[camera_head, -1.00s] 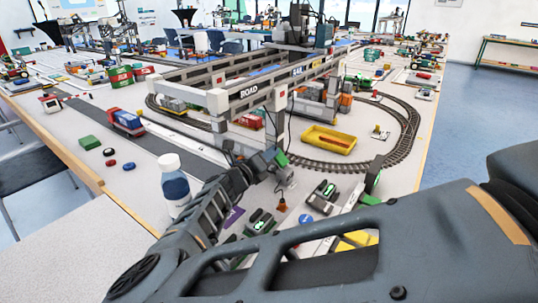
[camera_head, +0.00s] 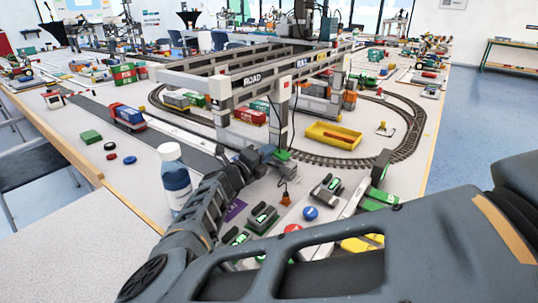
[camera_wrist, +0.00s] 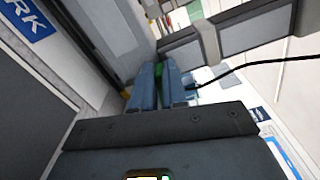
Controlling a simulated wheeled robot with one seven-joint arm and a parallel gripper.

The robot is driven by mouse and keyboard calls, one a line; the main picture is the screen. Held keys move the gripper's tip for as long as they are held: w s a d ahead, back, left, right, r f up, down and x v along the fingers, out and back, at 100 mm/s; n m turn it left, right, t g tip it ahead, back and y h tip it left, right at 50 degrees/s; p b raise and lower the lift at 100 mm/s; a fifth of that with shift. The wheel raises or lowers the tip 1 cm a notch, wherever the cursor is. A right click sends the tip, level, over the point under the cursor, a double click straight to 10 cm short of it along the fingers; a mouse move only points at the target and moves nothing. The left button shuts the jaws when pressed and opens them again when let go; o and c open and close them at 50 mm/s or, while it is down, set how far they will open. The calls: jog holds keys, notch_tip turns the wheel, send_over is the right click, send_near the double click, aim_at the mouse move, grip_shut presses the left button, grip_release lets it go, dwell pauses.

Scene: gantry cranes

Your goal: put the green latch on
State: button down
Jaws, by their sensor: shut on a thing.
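My gripper (camera_head: 268,153) is shut on the green latch (camera_head: 284,155), at the foot of the near gantry leg (camera_head: 283,125). In the wrist view, the green latch (camera_wrist: 159,72) shows as a thin strip between the two blue-grey fingers (camera_wrist: 162,84). The fingers hide most of it. The latch looks close to the leg; I cannot tell whether it touches or is seated. The gantry beam (camera_head: 262,77) marked ROAD and RAIL runs above and behind my gripper.
A black cable hangs by the leg to an orange plug (camera_head: 286,198). A bottle (camera_head: 175,178) stands left of my arm. Green-and-grey parts (camera_head: 262,218) lie in front of the gantry. A yellow tray (camera_head: 333,135) sits inside the track loop.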

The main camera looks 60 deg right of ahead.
jog(key=shift+w+f+n+b, duration=0.2)
jog(key=shift+f+n, duration=0.15)
jog(key=shift+n, duration=0.35)
jog(key=shift+w+f+n+b, duration=0.15)
jog(key=shift+f+n, duration=0.2)
jog(key=shift+n, duration=0.35)
jog(key=c, duration=1.2)
grip_release()
jog(key=shift+s, duration=0.1)
jog(key=shift+o, duration=0.2)
jog(key=shift+f, duration=0.15)
jog(key=shift+s, duration=0.1)
